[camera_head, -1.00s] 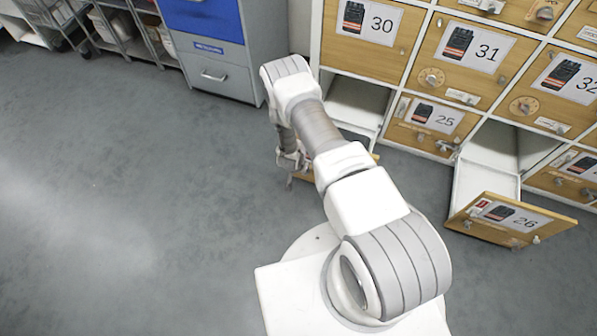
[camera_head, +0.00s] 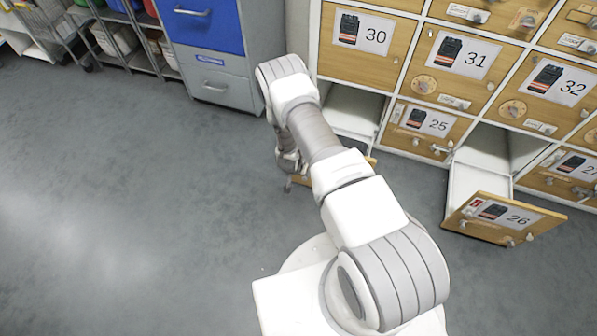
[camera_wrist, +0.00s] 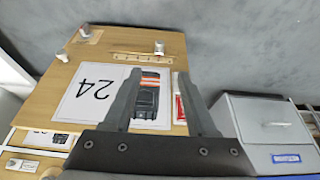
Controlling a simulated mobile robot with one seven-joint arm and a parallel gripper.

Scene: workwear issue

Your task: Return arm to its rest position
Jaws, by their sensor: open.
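My gripper (camera_wrist: 157,100) shows in the wrist view with its two dark fingers spread apart and nothing between them. Behind the fingers is an open wooden locker door (camera_wrist: 100,70) with an upside-down label 24 and a picture of a dark garment. I cannot tell whether the fingers touch the door. In the head view my arm reaches forward and bends down at its far end, and my gripper (camera_head: 289,172) hangs low there, small and partly hidden by the arm. A bit of the wooden door shows beside it.
Locker door 26 (camera_head: 503,217) hangs open at the right, low over the floor. Closed doors 30 (camera_head: 368,45), 31 (camera_head: 457,62) and 25 (camera_head: 425,125) are close by. A grey cabinet with a blue drawer (camera_head: 203,22) stands behind. The floor (camera_head: 130,190) at left is clear.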

